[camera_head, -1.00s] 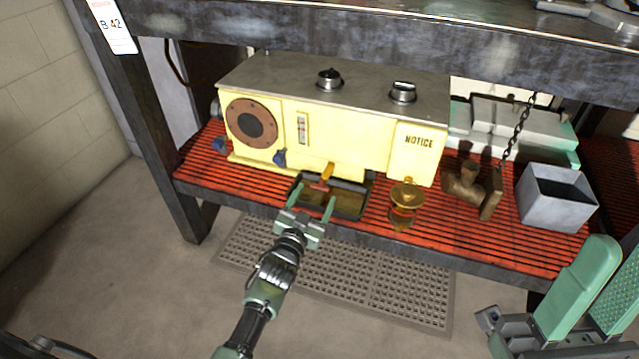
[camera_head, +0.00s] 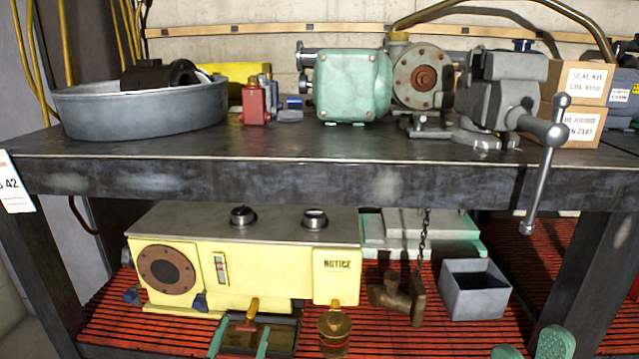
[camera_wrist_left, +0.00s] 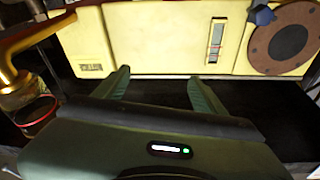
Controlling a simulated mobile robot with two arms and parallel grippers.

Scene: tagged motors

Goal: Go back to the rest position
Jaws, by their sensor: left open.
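My left gripper (camera_head: 239,342) is at the bottom of the head view, its two green fingers apart over the dark tray (camera_head: 286,336) on the lower shelf. In the left wrist view the fingers (camera_wrist_left: 159,82) are spread with nothing between them, in front of the yellow machine (camera_wrist_left: 150,42). The machine also shows in the head view (camera_head: 280,262), with a small yellow-and-red valve (camera_head: 252,311) above the tray.
The bench top (camera_head: 300,170) overhangs the lower shelf. Above are a round pan (camera_head: 140,108), a green pump (camera_head: 352,85) and a vise (camera_head: 505,95).

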